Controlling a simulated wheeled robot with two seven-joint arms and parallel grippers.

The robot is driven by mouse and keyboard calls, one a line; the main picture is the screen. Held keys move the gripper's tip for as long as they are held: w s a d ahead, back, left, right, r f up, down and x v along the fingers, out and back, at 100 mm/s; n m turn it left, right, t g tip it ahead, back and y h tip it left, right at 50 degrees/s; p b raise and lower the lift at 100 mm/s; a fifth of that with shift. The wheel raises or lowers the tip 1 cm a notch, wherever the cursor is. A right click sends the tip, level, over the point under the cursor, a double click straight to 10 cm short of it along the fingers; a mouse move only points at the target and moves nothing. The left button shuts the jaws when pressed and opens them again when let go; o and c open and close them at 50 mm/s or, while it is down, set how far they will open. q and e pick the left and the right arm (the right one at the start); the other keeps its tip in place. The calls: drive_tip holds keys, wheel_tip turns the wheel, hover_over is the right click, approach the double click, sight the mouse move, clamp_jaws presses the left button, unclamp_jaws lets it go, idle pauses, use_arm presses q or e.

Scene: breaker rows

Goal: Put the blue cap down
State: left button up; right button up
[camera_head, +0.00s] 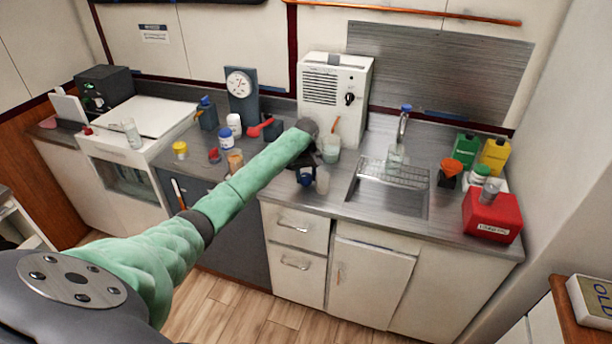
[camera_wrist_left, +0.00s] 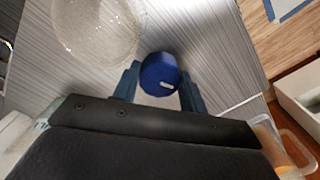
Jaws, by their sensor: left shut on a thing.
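The blue cap (camera_wrist_left: 160,74) sits between the two fingers of my left gripper (camera_wrist_left: 160,90) in the left wrist view. The fingers are shut on its sides. In the head view the green-sleeved left arm reaches over the counter, and my left gripper (camera_head: 306,180) is near the counter's front edge, left of the sink. A small dark blue patch shows there, partly hidden by the gripper. The grey counter top (camera_wrist_left: 215,45) lies below the cap in the left wrist view; I cannot tell whether the cap touches it. My right gripper is not in view.
A clear glass beaker (camera_wrist_left: 98,30) is close to the cap; a beaker (camera_head: 330,148) and a small translucent cup (camera_head: 322,181) stand near the gripper in the head view. The sink (camera_head: 388,190) is to the right. A white-lidded blue jar (camera_head: 226,139) stands left of the arm.

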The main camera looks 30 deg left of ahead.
sight(306, 176)
use_arm(q)
drive_tip(key=o, duration=0.9)
drive_tip(key=shift+f, duration=0.1)
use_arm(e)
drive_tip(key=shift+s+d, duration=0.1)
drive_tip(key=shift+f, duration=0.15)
use_arm(q)
drive_tip(key=shift+r, duration=0.4)
wheel_tip(306, 176, up, 4)
drive_tip(key=b, duration=0.2)
drive_tip(key=shift+b, duration=0.3)
drive_tip(key=shift+r+b, duration=1.2)
drive_tip(key=shift+r, duration=2.5)
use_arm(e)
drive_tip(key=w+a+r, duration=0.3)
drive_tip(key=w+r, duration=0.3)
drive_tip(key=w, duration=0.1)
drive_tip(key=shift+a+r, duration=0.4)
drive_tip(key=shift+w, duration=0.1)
